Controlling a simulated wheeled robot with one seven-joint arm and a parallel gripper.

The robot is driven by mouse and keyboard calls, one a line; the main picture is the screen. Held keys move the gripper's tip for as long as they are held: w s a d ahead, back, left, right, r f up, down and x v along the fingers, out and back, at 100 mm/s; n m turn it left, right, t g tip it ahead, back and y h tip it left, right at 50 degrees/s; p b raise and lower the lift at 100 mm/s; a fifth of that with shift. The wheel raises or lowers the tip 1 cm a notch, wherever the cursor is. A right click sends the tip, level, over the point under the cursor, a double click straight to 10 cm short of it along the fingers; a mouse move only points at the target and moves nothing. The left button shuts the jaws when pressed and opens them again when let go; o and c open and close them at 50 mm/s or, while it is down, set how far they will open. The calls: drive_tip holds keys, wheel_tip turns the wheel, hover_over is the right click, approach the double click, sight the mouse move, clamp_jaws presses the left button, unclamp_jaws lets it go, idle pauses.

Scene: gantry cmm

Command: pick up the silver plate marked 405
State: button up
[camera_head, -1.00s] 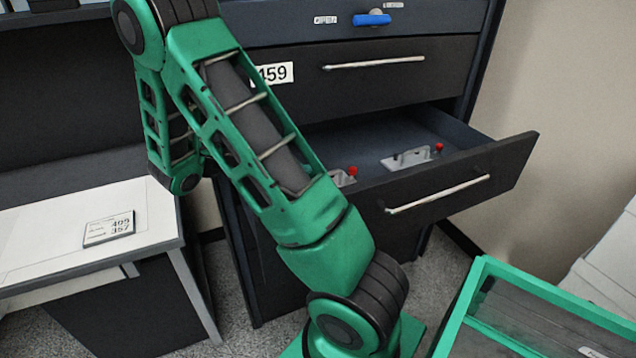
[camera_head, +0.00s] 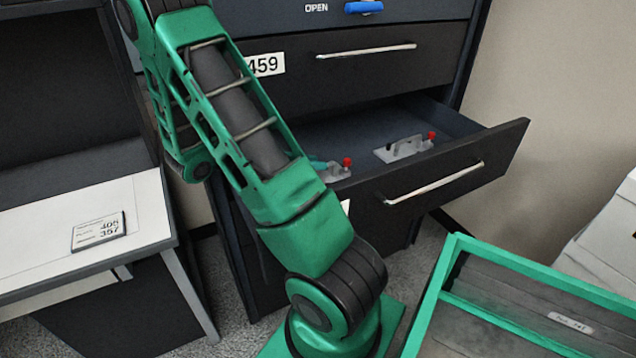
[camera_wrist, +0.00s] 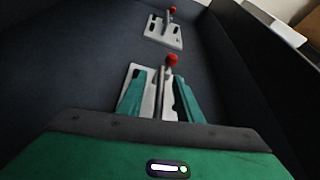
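Two silver plates with red-knobbed clamps lie in the open drawer (camera_head: 345,135). The near plate (camera_head: 333,174) shows partly behind the drawer front and my arm; the far plate (camera_head: 404,149) lies deeper to the right. In the wrist view, the near plate (camera_wrist: 136,75) is right at my gripper (camera_wrist: 156,88), and the far plate (camera_wrist: 163,33) lies beyond it. My green fingers stand apart on either side of the near plate's upright clamp part, with visible gaps. I cannot read a number on either plate.
The closed drawer above is labelled 459 (camera_head: 265,64). A card (camera_head: 98,232) reading 405 and 357 lies on the white desk (camera_head: 40,245). A green-framed tray (camera_head: 500,258) stands at the lower right.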

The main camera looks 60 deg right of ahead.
sight(334, 172)
drive_tip(key=x, duration=0.3)
drive_tip(key=shift+s, duration=0.1)
clamp_jaws()
idle(0.7)
idle(0.7)
